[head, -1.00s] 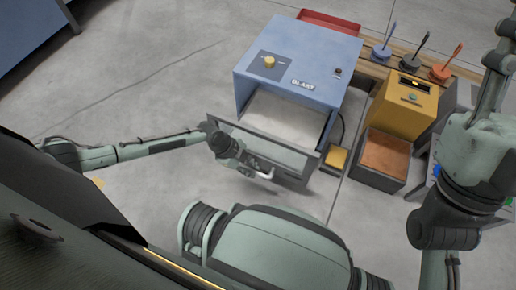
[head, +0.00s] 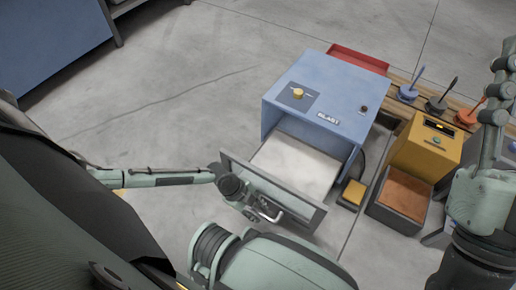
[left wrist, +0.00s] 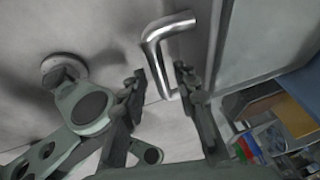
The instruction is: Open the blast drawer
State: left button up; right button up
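The blast drawer (head: 297,165) slides out of a blue cabinet (head: 318,92) marked BLAST. It stands well out, with its pale inside showing behind a grey front panel (head: 240,166). A metal handle (head: 268,215) is on the panel's outer face. My left gripper (head: 258,208) is at this handle. In the left wrist view the bent handle (left wrist: 170,32) reaches down between the fingertips of my left gripper (left wrist: 163,82). The fingers are apart, with a gap beside the handle. My right arm is at the right edge; its fingers cannot be made out clearly.
A yellow box (head: 428,145) with a brown-topped bin (head: 404,195) stands right of the cabinet. A small yellow block (head: 354,192) lies between them. A red tray (head: 358,60) and several coloured pieces on a wooden rail are behind. The floor to the left is clear.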

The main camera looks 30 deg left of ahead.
pick_arm(q)
jog(key=shift+r, duration=0.1)
jog(key=v, duration=1.1)
jog(key=shift+a+r, duration=0.15)
jog(key=shift+r, duration=0.2)
